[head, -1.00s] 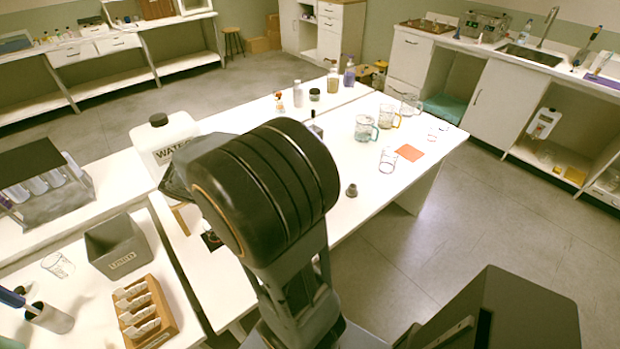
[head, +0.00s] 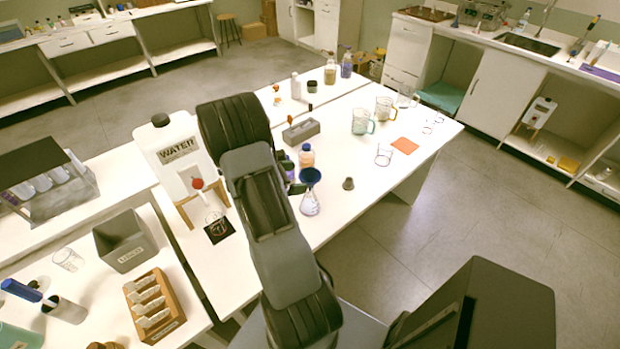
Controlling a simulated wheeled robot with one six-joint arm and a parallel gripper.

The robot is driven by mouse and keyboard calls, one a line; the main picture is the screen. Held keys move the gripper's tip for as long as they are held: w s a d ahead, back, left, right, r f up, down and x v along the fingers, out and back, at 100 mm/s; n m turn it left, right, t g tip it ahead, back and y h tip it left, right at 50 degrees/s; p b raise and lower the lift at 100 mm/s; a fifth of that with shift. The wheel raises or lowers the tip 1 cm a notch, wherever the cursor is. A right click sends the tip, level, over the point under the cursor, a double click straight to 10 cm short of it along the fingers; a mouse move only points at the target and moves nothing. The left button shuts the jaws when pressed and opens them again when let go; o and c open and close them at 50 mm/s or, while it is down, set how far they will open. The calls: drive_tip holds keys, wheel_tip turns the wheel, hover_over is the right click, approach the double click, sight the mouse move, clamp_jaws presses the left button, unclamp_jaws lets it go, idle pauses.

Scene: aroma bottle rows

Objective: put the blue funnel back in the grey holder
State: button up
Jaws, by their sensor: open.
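The blue funnel (head: 311,175) sits in the mouth of a clear conical flask (head: 310,204) on the white table. The grey holder (head: 300,132) is a low block farther back on the same table, with a dark upright piece at its left end. My gripper (head: 292,177) is open, just left of the funnel, and mostly hidden behind my arm. I cannot tell whether a finger touches the funnel.
An orange-capped bottle (head: 306,157) stands close behind the funnel. A small dark stopper (head: 348,183) and a glass beaker (head: 384,155) are to the right. A white water container (head: 172,150) is left of my arm. The front right tabletop is mostly clear.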

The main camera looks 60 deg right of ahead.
sight(316, 176)
drive_tip(key=shift+p+x, duration=0.85)
drive_tip(key=shift+x, duration=2.05)
drive_tip(key=shift+w, duration=0.15)
drive_tip(key=shift+c, duration=0.3)
drive_tip(key=c, duration=0.8)
drive_tip(key=shift+c, duration=0.2)
